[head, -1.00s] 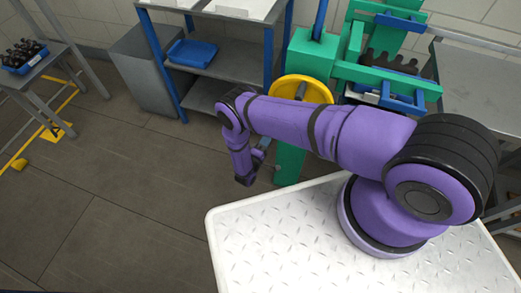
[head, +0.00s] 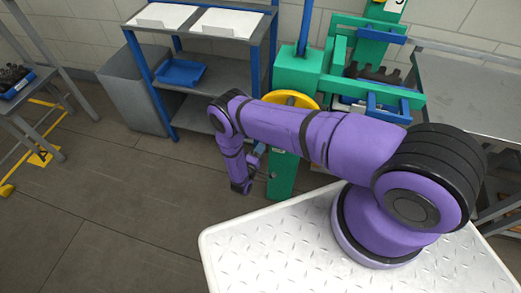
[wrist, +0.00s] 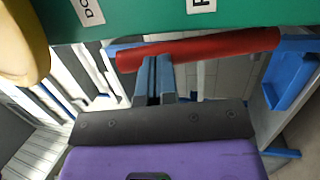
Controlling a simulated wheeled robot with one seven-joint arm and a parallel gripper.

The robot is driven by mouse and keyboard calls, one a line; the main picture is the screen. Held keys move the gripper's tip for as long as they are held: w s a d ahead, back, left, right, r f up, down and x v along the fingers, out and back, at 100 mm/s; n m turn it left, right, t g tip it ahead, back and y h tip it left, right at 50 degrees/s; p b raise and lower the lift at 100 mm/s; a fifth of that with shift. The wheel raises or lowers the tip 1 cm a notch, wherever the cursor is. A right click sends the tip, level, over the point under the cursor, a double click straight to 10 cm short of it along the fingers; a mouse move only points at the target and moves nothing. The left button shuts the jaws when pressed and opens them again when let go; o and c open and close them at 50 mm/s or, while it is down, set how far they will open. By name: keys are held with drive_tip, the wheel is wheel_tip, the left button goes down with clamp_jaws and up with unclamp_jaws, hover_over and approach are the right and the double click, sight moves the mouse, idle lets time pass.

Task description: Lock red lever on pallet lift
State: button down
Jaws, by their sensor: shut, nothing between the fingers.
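The red lever (wrist: 200,48) is a long bar lying slightly tilted across the upper wrist view, just below a green housing (wrist: 150,20) with white labels. The green pallet lift (head: 298,70) stands behind my arm in the head view, with a yellow wheel (head: 290,98) partly covered by my arm. The lever is not visible in the head view.
A shelf rack (head: 215,75) with a blue tray (head: 180,72) stands left of the lift. A metal table (head: 465,80) is at right. Dark bottles (head: 14,76) are on a stand at far left. Open floor (head: 120,200) lies left of my arm.

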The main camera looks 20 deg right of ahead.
drive_tip(key=w+g+y, duration=0.1)
drive_tip(key=w+d+r+g+y, duration=0.1)
drive_tip(key=y, duration=0.1)
drive_tip(key=shift+d+r+n, duration=0.15)
drive_tip(key=shift+r+n, duration=0.05)
drive_tip(key=shift+n, duration=0.2)
drive_tip(key=shift+w+d+r, duration=0.3)
drive_tip(key=shift+w+d, duration=0.3)
drive_tip(key=shift+w, duration=0.2)
drive_tip(key=shift+w+d+g+y, duration=0.4)
drive_tip(key=shift+w+g+y, duration=0.1)
drive_tip(key=shift+g, duration=0.2)
drive_tip(key=shift+w+d, duration=0.3)
drive_tip(key=shift+w, duration=0.1)
drive_tip(key=shift+w+d+r, duration=0.1)
drive_tip(key=shift+w, duration=0.15)
